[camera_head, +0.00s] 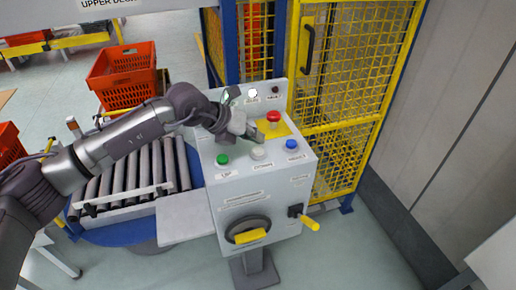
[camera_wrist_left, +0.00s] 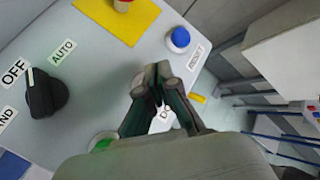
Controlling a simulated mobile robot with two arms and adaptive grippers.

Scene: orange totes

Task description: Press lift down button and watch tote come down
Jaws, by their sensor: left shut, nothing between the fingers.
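The control box (camera_head: 205,175) has a green button (camera_head: 222,159), a white button (camera_head: 258,153) and a blue button (camera_head: 291,145) in a row. My left gripper (camera_head: 259,136) is shut and empty, its fingertips close above the white button. I cannot tell whether they touch it. In the left wrist view the shut fingertips (camera_wrist_left: 158,82) lie between the blue button (camera_wrist_left: 180,38) and the partly hidden green one (camera_wrist_left: 103,142). They cover most of the white button's place and part of a label starting "DO". A red-orange tote (camera_head: 122,75) stands behind the roller conveyor. My right gripper is out of view.
A red stop button (camera_head: 273,117) on a yellow plate sits just behind the gripper. A black selector knob (camera_wrist_left: 43,93) shows in the wrist view. A yellow mesh cage (camera_head: 345,85) stands behind the box. Another tote (camera_head: 8,143) is at the left edge. Floor at right is clear.

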